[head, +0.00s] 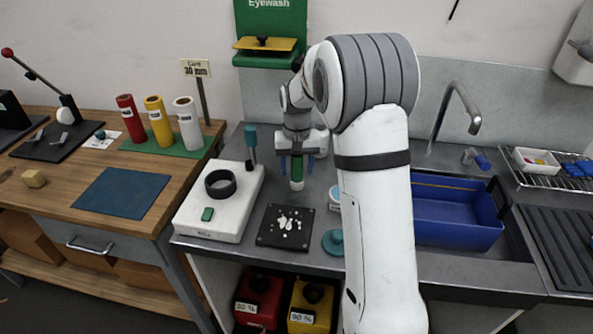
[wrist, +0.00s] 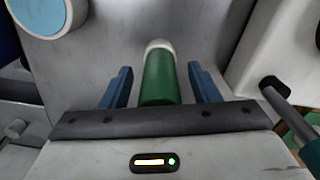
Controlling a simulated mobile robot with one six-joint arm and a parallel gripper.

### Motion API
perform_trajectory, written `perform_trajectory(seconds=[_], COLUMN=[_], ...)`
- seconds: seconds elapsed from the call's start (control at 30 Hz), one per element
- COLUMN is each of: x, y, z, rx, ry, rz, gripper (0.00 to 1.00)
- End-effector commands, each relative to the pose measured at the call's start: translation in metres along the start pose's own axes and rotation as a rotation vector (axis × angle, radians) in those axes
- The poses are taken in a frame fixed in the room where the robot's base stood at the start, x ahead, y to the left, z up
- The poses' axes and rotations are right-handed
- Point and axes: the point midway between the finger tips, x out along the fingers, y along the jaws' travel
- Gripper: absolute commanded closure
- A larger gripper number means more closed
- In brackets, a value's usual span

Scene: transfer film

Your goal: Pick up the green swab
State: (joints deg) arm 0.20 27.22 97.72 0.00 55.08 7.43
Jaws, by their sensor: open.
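The green swab (head: 297,174) is a thick green cylinder with a white end, on or just above the grey counter in the middle of the head view. In the wrist view the swab (wrist: 160,78) is between the two blue fingers, its white end pointing away from the palm. My gripper (head: 297,163) is open around it, and the wrist view shows my gripper (wrist: 159,72) with a gap on each side of the swab. I cannot tell whether the swab's lower end touches the counter.
A white device with a black ring (head: 220,183) stands to the left. A black plate with white bits (head: 271,238) and a teal disc (head: 334,242) lie in front. A blue basin (head: 455,215) is to the right, partly behind my arm. A wooden table (head: 140,212) adjoins on the left.

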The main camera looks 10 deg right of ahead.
Motion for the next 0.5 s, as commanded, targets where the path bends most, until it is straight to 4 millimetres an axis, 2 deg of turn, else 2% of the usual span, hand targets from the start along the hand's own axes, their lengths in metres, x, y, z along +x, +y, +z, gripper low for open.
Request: perform_trajectory(seconds=[0.23,0.5], x=[0.0023,0.0020], y=[-0.0004,-0.0007], z=[0.0003,0.0003], rx=[-0.001,-0.001], ry=[0.000,0.000], rz=[0.000,0.000], gripper=[0.45,0.66])
